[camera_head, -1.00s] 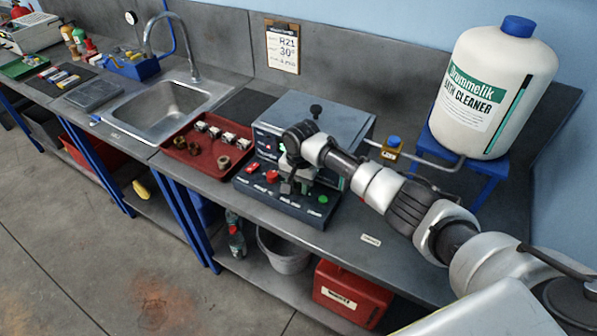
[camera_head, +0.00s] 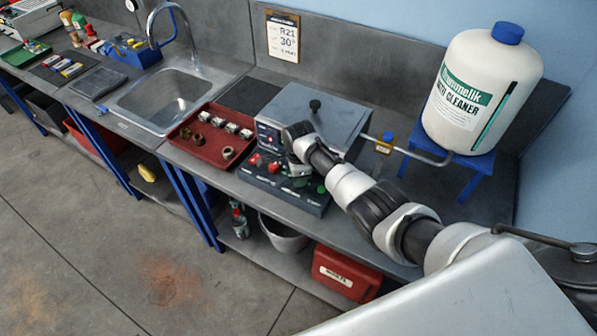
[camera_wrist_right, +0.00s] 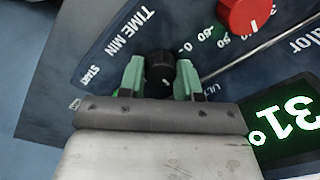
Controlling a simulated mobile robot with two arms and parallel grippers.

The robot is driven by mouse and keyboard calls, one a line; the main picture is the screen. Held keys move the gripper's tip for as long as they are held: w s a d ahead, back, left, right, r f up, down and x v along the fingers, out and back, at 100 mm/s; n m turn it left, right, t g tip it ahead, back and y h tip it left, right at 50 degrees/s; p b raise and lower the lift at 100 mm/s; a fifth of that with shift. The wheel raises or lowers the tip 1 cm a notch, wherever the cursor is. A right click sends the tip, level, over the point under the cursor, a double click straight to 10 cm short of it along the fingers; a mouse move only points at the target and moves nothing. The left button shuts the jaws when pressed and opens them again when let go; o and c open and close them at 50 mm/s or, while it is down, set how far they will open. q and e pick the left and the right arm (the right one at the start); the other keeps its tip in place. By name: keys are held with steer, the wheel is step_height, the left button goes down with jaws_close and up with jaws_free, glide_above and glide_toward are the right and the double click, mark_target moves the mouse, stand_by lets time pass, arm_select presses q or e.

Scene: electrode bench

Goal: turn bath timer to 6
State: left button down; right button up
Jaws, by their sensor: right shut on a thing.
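The bath unit (camera_head: 335,115) has a grey lid and a dark sloped control panel (camera_head: 262,181) in front. In the right wrist view, a black timer knob (camera_wrist_right: 160,68) with a short white mark sits beside the printed words TIME MIN and START. My right gripper (camera_wrist_right: 161,80) is shut on this knob, with one green finger on each side. Much of the dial scale is hidden by the fingers. In the head view my right arm covers part of the panel. A green display (camera_wrist_right: 287,117) reads 31°. My left gripper is not in view.
A red knob (camera_wrist_right: 243,14) is close to the right gripper. A red tray (camera_head: 187,147) with small parts is left of the bath. A large white cleaner drum (camera_head: 480,90) stands on a blue stand at right. A card (camera_head: 283,36) reading 30° hangs behind.

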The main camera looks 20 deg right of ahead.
steer(key=m, duration=0.6)
steer(key=shift+r, duration=0.1)
steer(key=shift+m, duration=0.4)
steer(key=o, duration=0.9)
steer(key=shift+r+b, duration=0.3)
steer(key=shift+r, duration=0.4)
steer(key=r, duration=0.4)
steer(key=r+b, duration=0.1)
steer(key=r, duration=0.4)
steer(key=shift+s+a+r, duration=0.15)
steer(key=shift+s, duration=0.05)
